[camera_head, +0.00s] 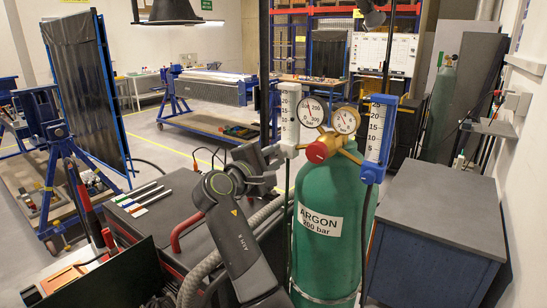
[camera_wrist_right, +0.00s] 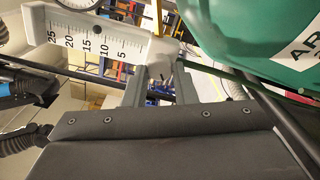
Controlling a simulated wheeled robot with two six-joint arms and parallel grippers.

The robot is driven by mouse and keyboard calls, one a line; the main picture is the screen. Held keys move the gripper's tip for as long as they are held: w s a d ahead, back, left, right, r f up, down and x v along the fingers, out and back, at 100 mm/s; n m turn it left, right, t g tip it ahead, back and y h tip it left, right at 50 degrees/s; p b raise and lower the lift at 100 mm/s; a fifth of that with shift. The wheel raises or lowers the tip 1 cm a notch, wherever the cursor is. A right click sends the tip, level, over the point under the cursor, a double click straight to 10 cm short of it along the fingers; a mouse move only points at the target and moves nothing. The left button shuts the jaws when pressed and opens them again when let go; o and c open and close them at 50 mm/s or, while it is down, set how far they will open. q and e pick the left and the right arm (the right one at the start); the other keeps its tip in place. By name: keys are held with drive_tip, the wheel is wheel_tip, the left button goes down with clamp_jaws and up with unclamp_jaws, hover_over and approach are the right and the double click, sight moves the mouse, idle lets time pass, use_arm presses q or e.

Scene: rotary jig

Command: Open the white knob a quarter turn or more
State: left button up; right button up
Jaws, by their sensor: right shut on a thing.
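The white flowmeter (camera_head: 290,118) stands upright at the left of the regulator on the green argon cylinder (camera_head: 325,245). Its white knob (camera_head: 287,151) is at its lower end. In the wrist view the flowmeter (camera_wrist_right: 85,38) lies sideways, with the knob (camera_wrist_right: 160,68) at its right end. My right gripper (camera_head: 274,156) reaches it from the left. In the wrist view my right gripper (camera_wrist_right: 160,82) has its two fingers on either side of the knob and is shut on it. The knob's turn angle cannot be read. My left gripper is out of view.
A red regulator knob (camera_head: 318,152), two round gauges (camera_head: 345,120) and a blue flowmeter (camera_head: 377,135) sit close to the right. A blue cabinet (camera_head: 440,215) stands right of the cylinder. A dark cart (camera_head: 165,215) with several rods is on the left.

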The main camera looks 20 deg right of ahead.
drive_tip(key=o, duration=1)
drive_tip(key=shift+a, duration=0.1)
drive_tip(key=b+v, duration=1.7)
drive_tip(key=b, duration=0.6)
drive_tip(key=shift+s+a+f, duration=0.1)
drive_tip(key=shift+a, duration=0.05)
